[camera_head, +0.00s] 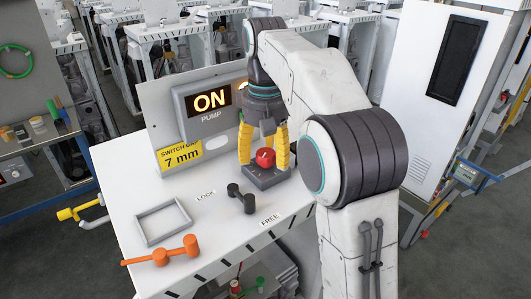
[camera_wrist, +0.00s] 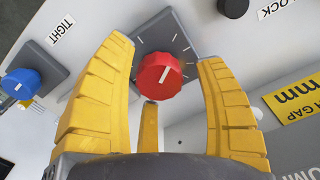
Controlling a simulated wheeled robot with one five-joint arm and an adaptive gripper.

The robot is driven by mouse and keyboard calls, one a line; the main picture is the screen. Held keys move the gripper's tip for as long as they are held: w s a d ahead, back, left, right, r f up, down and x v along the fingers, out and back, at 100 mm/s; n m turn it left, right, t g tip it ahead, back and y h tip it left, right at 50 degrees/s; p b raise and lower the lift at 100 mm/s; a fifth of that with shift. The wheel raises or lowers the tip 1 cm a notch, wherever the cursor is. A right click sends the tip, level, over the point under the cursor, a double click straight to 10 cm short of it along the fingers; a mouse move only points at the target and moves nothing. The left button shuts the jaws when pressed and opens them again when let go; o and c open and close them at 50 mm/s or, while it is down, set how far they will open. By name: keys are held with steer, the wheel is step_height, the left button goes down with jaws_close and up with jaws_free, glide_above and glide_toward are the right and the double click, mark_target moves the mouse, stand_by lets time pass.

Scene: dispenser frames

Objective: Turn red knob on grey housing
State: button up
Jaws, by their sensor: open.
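The red knob (camera_head: 265,157) sits on a grey housing (camera_head: 268,177) on the white bench top. In the wrist view the red knob (camera_wrist: 158,75) has a white pointer line, and light tick marks surround it on the grey housing (camera_wrist: 152,35). My gripper (camera_head: 266,150) is over the housing, fingers pointing down. Its yellow fingers (camera_wrist: 165,85) stand on either side of the knob, with a third finger below it in the wrist view. The gripper is open, with a gap between the fingers and the knob.
A panel (camera_head: 210,101) reading ON, PUMP stands behind, with a yellow label (camera_head: 181,156) reading 7 mm. A black dumbbell-shaped part (camera_head: 241,198), a grey frame (camera_head: 163,222) and an orange tool (camera_head: 160,252) lie on the bench. The wrist view shows a blue knob (camera_wrist: 20,83).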

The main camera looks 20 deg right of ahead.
steer(key=c, duration=1.2)
steer(key=shift+r+m+p, duration=0.25)
steer(key=shift+m+p, duration=0.65)
steer(key=shift+c, duration=0.2)
steer(key=m+p, duration=0.1)
steer(key=m, duration=0.2)
steer(key=shift+f+m+p, duration=0.25)
steer(key=shift+m+p, duration=0.05)
steer(key=shift+p, duration=0.05)
steer(key=o, duration=1.2)
